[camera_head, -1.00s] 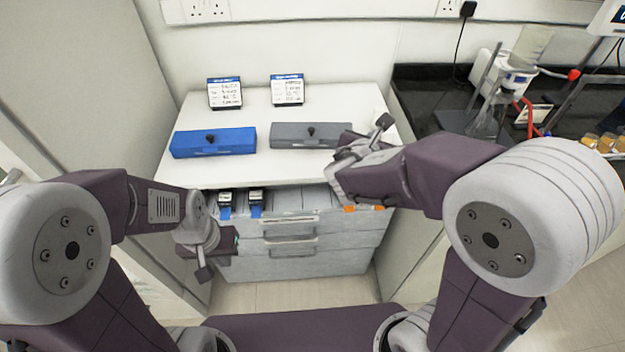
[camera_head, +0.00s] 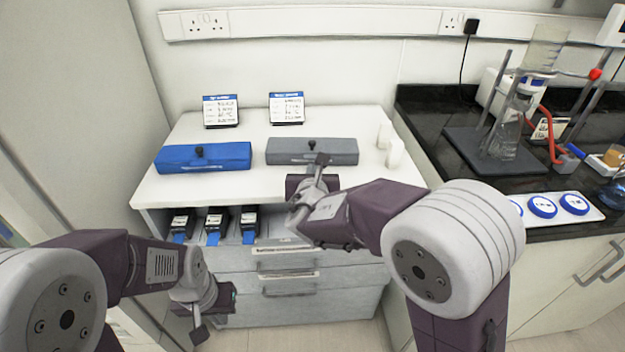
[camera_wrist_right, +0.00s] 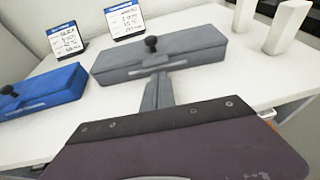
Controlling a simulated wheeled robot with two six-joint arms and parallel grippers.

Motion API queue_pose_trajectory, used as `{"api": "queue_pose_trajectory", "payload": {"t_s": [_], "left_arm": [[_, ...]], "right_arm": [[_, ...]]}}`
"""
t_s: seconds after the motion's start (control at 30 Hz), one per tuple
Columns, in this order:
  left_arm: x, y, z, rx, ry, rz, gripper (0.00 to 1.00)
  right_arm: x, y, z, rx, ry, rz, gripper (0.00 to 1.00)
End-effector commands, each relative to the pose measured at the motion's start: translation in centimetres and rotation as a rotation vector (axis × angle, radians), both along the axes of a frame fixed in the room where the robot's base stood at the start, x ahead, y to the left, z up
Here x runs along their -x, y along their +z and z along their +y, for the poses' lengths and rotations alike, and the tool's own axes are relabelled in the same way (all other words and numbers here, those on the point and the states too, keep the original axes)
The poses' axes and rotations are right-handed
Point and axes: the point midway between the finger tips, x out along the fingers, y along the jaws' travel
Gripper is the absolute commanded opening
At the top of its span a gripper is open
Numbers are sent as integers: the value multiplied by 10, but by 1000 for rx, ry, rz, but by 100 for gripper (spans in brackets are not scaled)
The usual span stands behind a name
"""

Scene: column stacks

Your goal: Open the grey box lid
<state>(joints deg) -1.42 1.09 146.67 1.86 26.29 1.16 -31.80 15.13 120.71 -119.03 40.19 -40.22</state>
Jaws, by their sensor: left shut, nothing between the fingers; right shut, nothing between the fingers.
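The grey box (camera_head: 340,150) lies on the white cabinet top with its lid shut and a black knob (camera_head: 311,144) on top. In the right wrist view the grey box (camera_wrist_right: 190,50) is straight ahead, its knob (camera_wrist_right: 151,43) just beyond the fingers. My right gripper (camera_head: 321,160) is shut and empty at the front edge of the grey box. Its fingers also show in the right wrist view (camera_wrist_right: 157,90), overlapping the box front; I cannot tell if they touch it. My left gripper (camera_head: 198,332) is shut and empty, low in front of the cabinet.
A blue box (camera_head: 225,157) with a black knob lies left of the grey box. Two label cards (camera_head: 221,112) stand behind. Two white blocks (camera_head: 395,153) stand at the right. An open drawer (camera_head: 272,243) with black items is below. Glassware (camera_head: 508,135) stands on the black counter.

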Motion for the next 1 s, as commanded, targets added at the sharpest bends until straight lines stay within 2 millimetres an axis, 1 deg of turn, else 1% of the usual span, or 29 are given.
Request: {"api": "queue_pose_trajectory", "payload": {"t_s": [0.03,0.1,0.2,0.53,0.63,0.73,0.8,0.87,0.97,1.0], "left_arm": [[0,-1,0,0,0,0,0],[0,-2,0,0,0,0,0],[0,-2,0,0,0,0,0],[0,-2,0,0,0,0,0],[0,1,0,0,0,0,0],[0,11,0,0,0,0,0],[0,22,0,0,0,0,0],[0,26,0,0,0,0,0],[0,43,0,0,0,0,0],[0,52,0,0,0,0,0]], "right_arm": [[-7,-4,-1,0,-2,1,0],[-14,-6,-1,-1,-1,1,0],[-20,-7,-2,-1,0,0,0],[-22,-7,-2,-1,1,0,0],[-22,-5,-2,-2,1,4,0],[-22,0,-2,-3,1,18,0],[-22,4,-2,-4,0,37,0],[-22,4,-2,-5,-1,49,0],[-22,11,-2,-8,-2,76,0],[-22,15,-2,-9,-3,91,0]]}}
